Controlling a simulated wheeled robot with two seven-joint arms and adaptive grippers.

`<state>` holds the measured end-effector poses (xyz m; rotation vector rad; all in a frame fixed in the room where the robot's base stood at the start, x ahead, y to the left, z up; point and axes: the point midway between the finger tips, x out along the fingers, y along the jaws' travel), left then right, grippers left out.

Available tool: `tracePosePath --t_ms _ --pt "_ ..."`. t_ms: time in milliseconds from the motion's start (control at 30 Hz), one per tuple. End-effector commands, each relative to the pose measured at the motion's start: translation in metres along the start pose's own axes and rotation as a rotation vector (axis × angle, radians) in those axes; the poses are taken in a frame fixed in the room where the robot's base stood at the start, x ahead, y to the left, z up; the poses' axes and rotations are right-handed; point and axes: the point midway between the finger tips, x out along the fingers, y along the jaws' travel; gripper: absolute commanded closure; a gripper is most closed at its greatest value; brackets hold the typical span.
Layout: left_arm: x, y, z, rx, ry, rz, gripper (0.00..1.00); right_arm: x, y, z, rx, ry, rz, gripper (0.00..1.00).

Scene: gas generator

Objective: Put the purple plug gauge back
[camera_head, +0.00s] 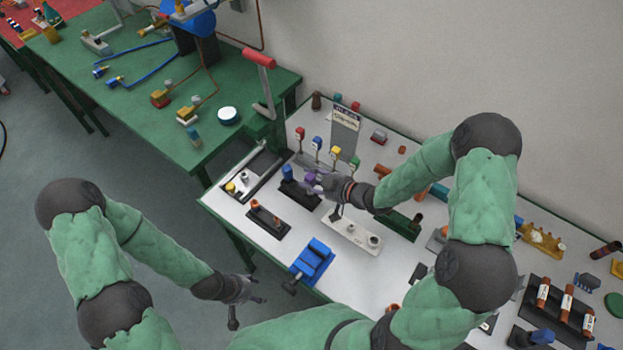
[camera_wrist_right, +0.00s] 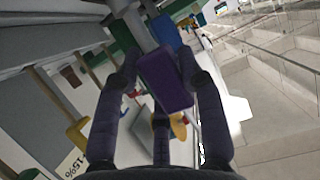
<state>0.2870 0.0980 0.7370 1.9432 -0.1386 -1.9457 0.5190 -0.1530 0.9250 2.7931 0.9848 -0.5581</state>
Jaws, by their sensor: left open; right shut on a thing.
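The purple plug gauge (camera_head: 310,178) is between the fingers of my right gripper (camera_head: 319,183), which is shut on it. It also shows in the right wrist view (camera_wrist_right: 165,82), where its purple end lies between the fingers. A blue plug gauge (camera_head: 287,172) stands just left of it in the head view, in a black holder block (camera_head: 301,197). The purple gauge is over or at the right part of this block; I cannot tell whether its lower end is seated. My left gripper (camera_head: 250,298) is open and empty, off the bench's front edge.
A black stand with orange-topped pieces (camera_head: 267,220), a blue vise (camera_head: 313,259) and a light block with holes (camera_head: 352,232) lie nearby. Several coloured tags (camera_head: 317,144) stand behind the holder. A green table (camera_head: 150,115) is at left.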

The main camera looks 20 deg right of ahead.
Motion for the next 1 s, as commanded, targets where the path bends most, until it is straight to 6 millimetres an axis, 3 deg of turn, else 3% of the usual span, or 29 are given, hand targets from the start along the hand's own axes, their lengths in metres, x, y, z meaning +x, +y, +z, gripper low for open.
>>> tracePosePath --t_ms 1000 --pt "0.021 -0.007 -0.001 0.0 0.0 0.0 0.39 0.01 0.0 0.025 0.0 0.0 0.0 0.84"
